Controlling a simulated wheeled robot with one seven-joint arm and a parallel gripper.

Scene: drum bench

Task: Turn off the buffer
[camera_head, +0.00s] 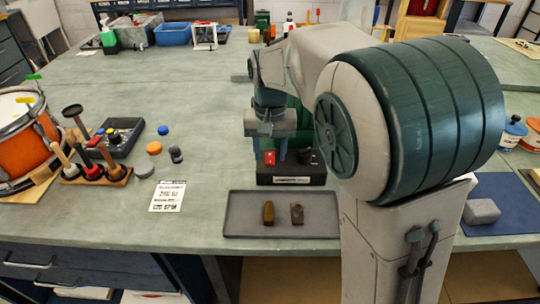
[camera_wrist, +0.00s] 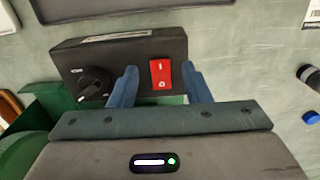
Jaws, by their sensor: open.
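The buffer is a green machine on a black base box (camera_head: 291,174). In the wrist view the box (camera_wrist: 120,50) carries a red rocker switch (camera_wrist: 161,73) and a round black knob (camera_wrist: 92,82). The switch shows a white bar mark at one end and a ring mark at the other; I cannot tell which end is pressed. My gripper (camera_wrist: 159,69) is open, with one blue finger on each side of the red switch and nothing held. The red switch (camera_head: 270,158) also shows in the head view below my gripper (camera_head: 270,151). My arm hides much of the buffer.
A grey tray (camera_head: 240,222) with two small blocks lies in front of the buffer. A printed sheet (camera_head: 168,195), a tool rack (camera_head: 97,178) and an orange drum (camera_head: 22,140) are to the left. A blue mat (camera_head: 490,228) is at right. The bench behind left is mostly clear.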

